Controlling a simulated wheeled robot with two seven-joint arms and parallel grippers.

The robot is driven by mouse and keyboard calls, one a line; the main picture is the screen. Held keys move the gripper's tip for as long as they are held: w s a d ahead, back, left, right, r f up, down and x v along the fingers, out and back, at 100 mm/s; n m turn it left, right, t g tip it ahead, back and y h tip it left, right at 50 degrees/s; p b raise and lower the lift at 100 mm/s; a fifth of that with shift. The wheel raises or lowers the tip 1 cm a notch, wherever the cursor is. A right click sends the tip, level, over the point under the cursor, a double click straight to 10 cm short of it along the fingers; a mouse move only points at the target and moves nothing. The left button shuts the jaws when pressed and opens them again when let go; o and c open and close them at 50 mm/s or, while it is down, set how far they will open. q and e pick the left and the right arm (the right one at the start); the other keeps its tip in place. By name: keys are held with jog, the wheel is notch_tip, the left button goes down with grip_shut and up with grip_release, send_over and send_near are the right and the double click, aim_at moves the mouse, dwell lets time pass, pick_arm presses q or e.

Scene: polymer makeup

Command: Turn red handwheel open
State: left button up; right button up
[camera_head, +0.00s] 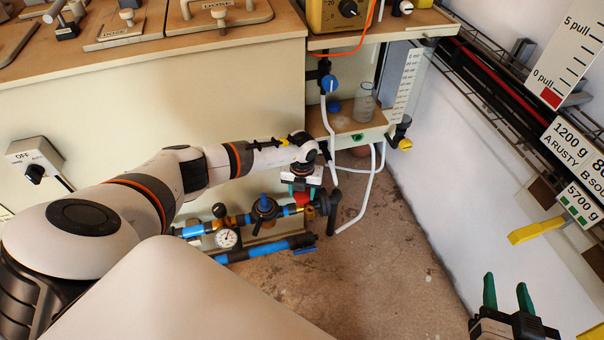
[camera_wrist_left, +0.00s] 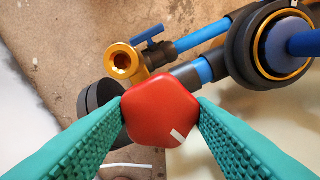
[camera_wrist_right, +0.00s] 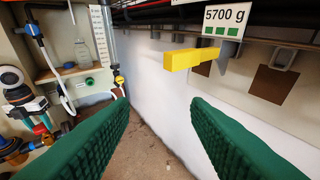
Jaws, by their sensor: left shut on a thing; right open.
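The red handwheel (camera_wrist_left: 160,114) is a rounded red knob with a white mark near its lower right edge in the left wrist view. My left gripper (camera_wrist_left: 162,118) is shut on it, with one green finger touching each side. In the head view my left gripper (camera_head: 302,188) reaches down over the blue pipework, and the handwheel is mostly hidden there. My right gripper (camera_head: 507,296) is open and empty at the lower right, away from the pipes. Its spread green fingers also show in the right wrist view (camera_wrist_right: 160,120).
Blue pipes with a pressure gauge (camera_head: 227,238) and a blue-topped valve (camera_head: 264,207) lie beside the handwheel. A brass fitting (camera_wrist_left: 122,62) is close to it. A yellow bar (camera_wrist_right: 194,59) sticks out from the right wall. The floor (camera_head: 375,270) between is clear.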

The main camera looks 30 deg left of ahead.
pick_arm(q)
jog(key=n+p, duration=0.2)
jog(key=shift+w+r+n, duration=0.1)
jog(key=shift+r+n, duration=0.2)
jog(key=n+p, duration=0.2)
jog(key=n, duration=0.1)
jog(key=shift+f+n+p, duration=0.15)
jog(key=shift+n+p, duration=0.55)
jog(key=shift+n, duration=0.5)
pick_arm(e)
jog(key=s+d+f+g+h, duration=0.1)
jog(key=s+d+f+g, duration=0.1)
jog(key=s+g, duration=0.3)
jog(key=s+d+f+g+h, duration=0.1)
jog(key=s+d+f+g, duration=0.2)
jog(key=s+f+g, duration=0.2)
jog(key=shift+s+f+m+g+h, duration=0.15)
jog(key=shift+s+m+g+h, duration=0.2)
jog(key=shift+s, duration=1.55)
jog(key=shift+d, duration=0.1)
pick_arm(q)
jog(key=o, duration=0.9)
jog(key=shift+f, duration=0.1)
jog(key=shift+o, duration=0.2)
